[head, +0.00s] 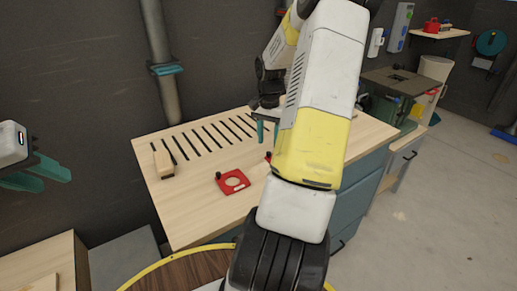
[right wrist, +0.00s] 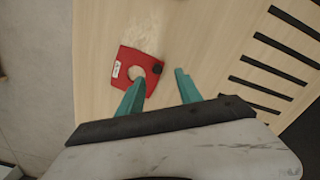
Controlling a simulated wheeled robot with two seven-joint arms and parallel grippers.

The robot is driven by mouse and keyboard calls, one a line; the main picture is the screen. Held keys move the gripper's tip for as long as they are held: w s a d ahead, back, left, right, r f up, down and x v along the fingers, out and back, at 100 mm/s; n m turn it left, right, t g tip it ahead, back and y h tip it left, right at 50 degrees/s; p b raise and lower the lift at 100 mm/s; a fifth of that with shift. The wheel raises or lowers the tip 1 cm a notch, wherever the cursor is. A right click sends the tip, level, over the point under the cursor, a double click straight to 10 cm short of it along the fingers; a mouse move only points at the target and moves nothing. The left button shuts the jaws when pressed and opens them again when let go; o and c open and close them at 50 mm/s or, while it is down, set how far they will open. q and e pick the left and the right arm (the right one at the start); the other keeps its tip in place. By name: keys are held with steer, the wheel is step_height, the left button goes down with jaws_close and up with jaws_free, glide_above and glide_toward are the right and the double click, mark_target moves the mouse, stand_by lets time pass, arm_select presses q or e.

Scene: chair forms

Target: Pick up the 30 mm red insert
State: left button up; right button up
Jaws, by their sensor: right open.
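A red square insert (head: 233,181) with a round hole and a dark knob lies flat on the wooden bench top. A second small red piece (head: 267,157) shows just at the edge of my right arm, mostly hidden. In the right wrist view a red insert (right wrist: 124,75) with a hole and a black knob lies just beyond my left-hand finger; I cannot tell which one it is. My right gripper (head: 268,137) is open and empty above the bench; its spread teal fingers also show in the wrist view (right wrist: 160,77). My left gripper (head: 54,182) is open and empty, off the bench at left.
The bench top (head: 195,205) has a row of dark slots along its back. A wooden block tool (head: 164,164) lies at its left. Pale dust lies by the insert in the wrist view. A grey pipe (head: 160,60) runs down the wall behind. A machine table (head: 400,82) stands beyond, right.

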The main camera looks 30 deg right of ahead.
mark_target(269, 152)
steer(key=f, duration=0.4)
steer(key=shift+s+f, duration=0.25)
steer(key=shift+f, duration=0.1)
jaws_close()
